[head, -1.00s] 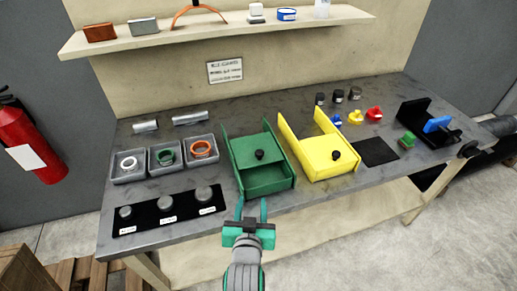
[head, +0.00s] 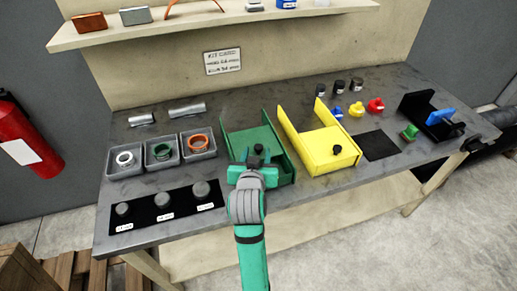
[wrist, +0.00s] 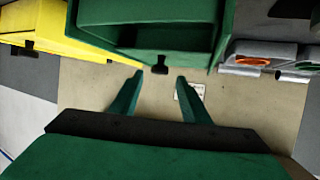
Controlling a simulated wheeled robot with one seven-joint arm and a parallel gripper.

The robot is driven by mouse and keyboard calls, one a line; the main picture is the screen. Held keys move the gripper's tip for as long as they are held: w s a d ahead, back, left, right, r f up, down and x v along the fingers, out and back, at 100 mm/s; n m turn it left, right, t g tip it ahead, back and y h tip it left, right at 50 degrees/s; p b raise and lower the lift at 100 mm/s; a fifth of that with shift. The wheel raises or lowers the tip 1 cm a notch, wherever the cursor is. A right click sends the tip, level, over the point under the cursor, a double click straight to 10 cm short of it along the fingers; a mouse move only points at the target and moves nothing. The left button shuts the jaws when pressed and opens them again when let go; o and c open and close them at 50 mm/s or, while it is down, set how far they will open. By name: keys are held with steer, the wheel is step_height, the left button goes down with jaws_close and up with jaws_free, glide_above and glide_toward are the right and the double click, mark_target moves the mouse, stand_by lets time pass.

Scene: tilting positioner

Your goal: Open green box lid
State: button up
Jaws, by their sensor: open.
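The green box (head: 272,130) stands near the middle of the bench, with raised side walls and a green lid (head: 240,140) bearing a small black knob (head: 258,149). My gripper (head: 256,161) is at the front of this box, just below the knob in the head view; my wrist hides its fingertips there. In the wrist view, my gripper (wrist: 158,76) is open and empty. The black knob (wrist: 160,66) shows between and just beyond the two green fingertips, apart from both. The green box (wrist: 145,12) fills the top of that view.
The yellow box (head: 330,155), also with a black knob, stands close on the right. Grey trays with rings (head: 163,152) and a black strip with round knobs (head: 180,213) lie to the left. A black square mat (head: 381,145) lies right of the yellow box.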

mark_target(258, 148)
steer(key=shift+x, duration=1.75)
steer(key=shift+d, duration=0.1)
steer(key=shift+c, duration=0.7)
